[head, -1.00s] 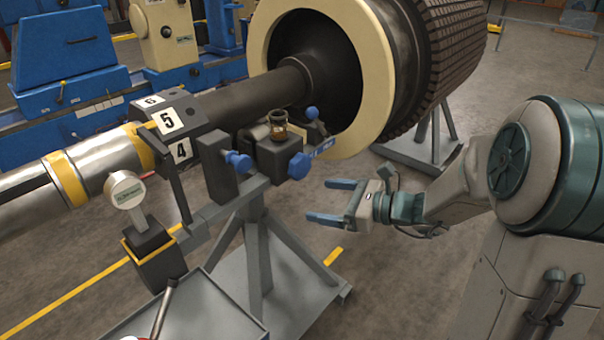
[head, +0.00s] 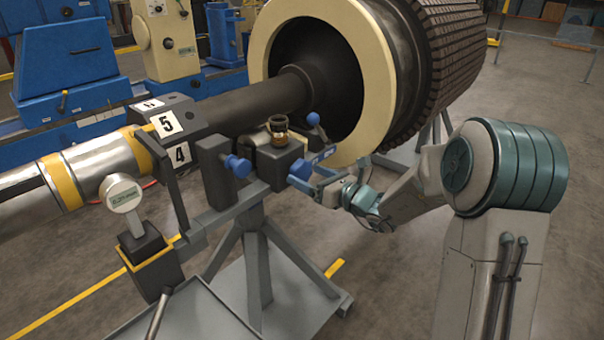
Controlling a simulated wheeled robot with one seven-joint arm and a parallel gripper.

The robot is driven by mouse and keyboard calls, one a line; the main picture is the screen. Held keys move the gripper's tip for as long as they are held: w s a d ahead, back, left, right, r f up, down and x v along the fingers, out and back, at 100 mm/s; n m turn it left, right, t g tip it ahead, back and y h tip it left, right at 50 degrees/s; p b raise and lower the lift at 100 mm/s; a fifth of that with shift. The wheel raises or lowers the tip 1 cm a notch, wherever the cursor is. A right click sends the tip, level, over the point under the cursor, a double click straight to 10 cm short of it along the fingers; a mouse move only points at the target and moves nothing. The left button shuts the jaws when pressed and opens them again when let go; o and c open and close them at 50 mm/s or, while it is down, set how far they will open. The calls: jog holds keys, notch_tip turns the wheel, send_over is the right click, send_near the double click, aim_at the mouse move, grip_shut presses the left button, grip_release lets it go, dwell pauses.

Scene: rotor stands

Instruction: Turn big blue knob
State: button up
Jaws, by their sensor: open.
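The big blue knob (head: 301,169) is on the right face of the dark block on the rotor stand, partly hidden by my fingers. My gripper (head: 311,170) is open at the knob, with one blue finger above and to the right of it and the other below it. The knob appears to lie between the fingertips. I cannot tell whether either finger touches it.
A smaller blue knob (head: 238,166) is to the left, and a blue-tipped lever (head: 314,119) stands just above. A brass fitting (head: 279,130) tops the block. The large rotor (head: 345,80) is close behind. A dial gauge (head: 122,194) stands front left. Floor at right is clear.

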aim_at(304, 175)
jog(key=shift+x, duration=1.55)
jog(key=shift+c, duration=0.4)
jog(key=c, duration=0.9)
jog(key=shift+f+b, duration=0.1)
jog(key=shift+b, duration=0.3)
jog(key=shift+f+n+b, duration=0.15)
jog(key=shift+n+b, duration=0.55)
jog(key=shift+b, duration=0.15)
jog(key=n+b, duration=0.3)
jog(key=b, duration=0.1)
jog(key=shift+s+f+b, duration=0.1)
jog(key=shift+b, duration=0.3)
jog(key=n+b, duration=0.2)
jog(key=b, duration=0.2)
jog(key=shift+n, duration=0.4)
jog(key=shift+r+n+b, duration=0.2)
jog(key=shift+n+b, duration=0.6)
jog(key=shift+b, duration=0.4)
